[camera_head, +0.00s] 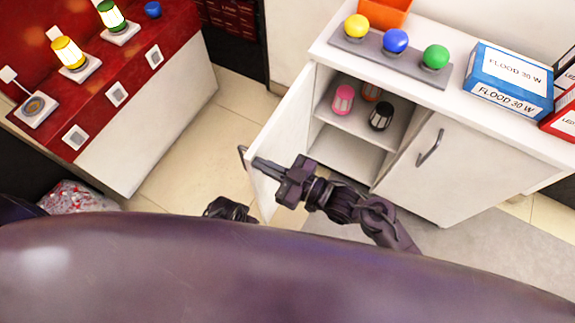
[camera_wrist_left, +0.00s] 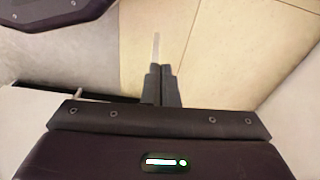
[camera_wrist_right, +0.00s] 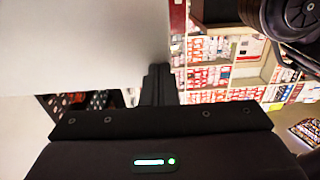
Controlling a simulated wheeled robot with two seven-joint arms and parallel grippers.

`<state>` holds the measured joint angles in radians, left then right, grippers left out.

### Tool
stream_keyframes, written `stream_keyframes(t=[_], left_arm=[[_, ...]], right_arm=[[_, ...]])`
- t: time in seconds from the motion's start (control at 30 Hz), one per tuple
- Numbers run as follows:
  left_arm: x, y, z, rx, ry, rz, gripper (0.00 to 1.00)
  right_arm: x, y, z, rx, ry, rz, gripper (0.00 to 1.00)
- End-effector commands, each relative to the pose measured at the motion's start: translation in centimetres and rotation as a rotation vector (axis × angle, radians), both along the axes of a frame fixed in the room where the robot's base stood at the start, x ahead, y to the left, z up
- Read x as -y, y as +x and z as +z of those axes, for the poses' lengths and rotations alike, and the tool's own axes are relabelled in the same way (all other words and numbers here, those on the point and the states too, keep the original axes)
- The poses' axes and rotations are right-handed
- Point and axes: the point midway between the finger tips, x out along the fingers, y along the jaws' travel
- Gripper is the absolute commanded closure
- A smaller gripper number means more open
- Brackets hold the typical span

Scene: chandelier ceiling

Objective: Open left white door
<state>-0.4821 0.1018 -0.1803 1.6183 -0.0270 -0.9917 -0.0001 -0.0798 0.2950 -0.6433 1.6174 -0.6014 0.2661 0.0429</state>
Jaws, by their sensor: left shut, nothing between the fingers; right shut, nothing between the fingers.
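The left white door (camera_head: 283,125) of the low white cabinet is swung out, and its shelves show behind it. Its metal handle (camera_head: 243,154) sticks out past the door's free edge, on the outer side. My right gripper (camera_head: 257,163) is shut and empty, with its fingers over the inner face of the door near the free edge; I cannot tell if they touch. In the right wrist view its closed fingers (camera_wrist_right: 158,84) lie alongside a pale flat surface. My left gripper (camera_head: 230,208) is low in the head view, partly hidden by my body; its fingers (camera_wrist_left: 161,84) are shut and empty.
The right cabinet door (camera_head: 430,170) is closed. Pink (camera_head: 343,99) and black (camera_head: 381,116) lamps stand on the shelf inside. A lamp strip (camera_head: 391,58) and a blue box (camera_head: 508,77) sit on top. A red-topped counter (camera_head: 110,100) stands left, with free floor (camera_head: 215,140) between.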

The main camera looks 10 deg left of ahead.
Motion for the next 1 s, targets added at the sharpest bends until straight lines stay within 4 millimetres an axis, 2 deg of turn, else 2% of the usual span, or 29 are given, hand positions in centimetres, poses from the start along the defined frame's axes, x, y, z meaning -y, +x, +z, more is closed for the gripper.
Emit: stream_keyframes(t=[0.1, 0.2, 0.4, 1.0], left_arm=[[0.0, 0.1, 0.0, 0.001, 0.0, 0.0, 1.0], [0.2, 0.2, 0.5, -0.001, -0.001, -0.002, 1.0], [0.4, 0.4, 1.7, -0.004, -0.002, -0.007, 1.0], [0.5, 0.4, 2.2, -0.007, -0.003, -0.01, 1.0]], right_arm=[[-2.5, 0.3, 0.0, -0.004, 0.005, -0.067, 1.0], [-3.9, 0.9, -0.1, 0.001, 0.002, -0.061, 1.0], [-5.7, 1.4, -0.1, 0.0, 0.0, -0.06, 1.0], [-6.2, 1.6, 0.0, 0.0, 0.0, -0.059, 1.0]])
